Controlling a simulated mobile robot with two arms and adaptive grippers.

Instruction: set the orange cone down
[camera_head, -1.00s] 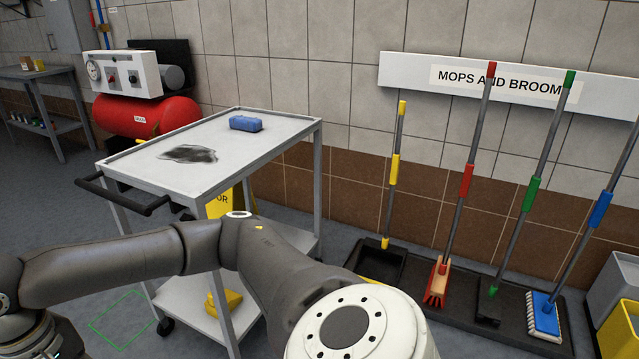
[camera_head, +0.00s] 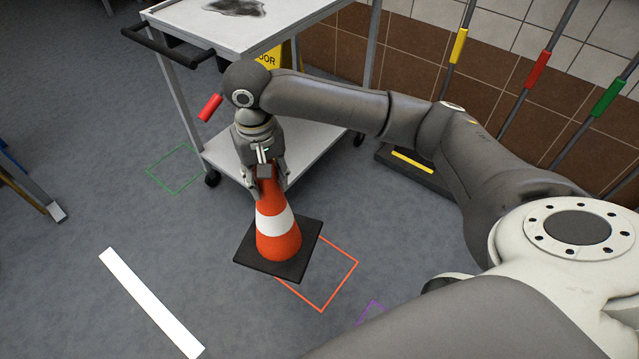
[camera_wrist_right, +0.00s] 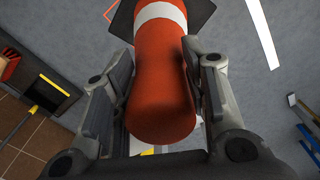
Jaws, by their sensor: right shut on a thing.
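The orange cone (camera_head: 279,236) has a white band and a square black base, and it stands nearly upright under my right gripper (camera_head: 265,178). My right gripper is shut on the cone's narrow top. In the right wrist view, the cone (camera_wrist_right: 160,85) lies between the two fingers. The base overlaps the upper left part of an orange square outline (camera_head: 340,287) on the floor and is turned relative to it. I cannot tell surely whether the base touches the floor. My left gripper is not in view.
A grey cart (camera_head: 300,24) stands just behind the cone, with a red cylinder (camera_head: 210,107) near its leg. A green outline (camera_head: 161,183), a white stripe (camera_head: 150,300) and a purple outline (camera_head: 370,310) mark the floor. The floor in front is clear.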

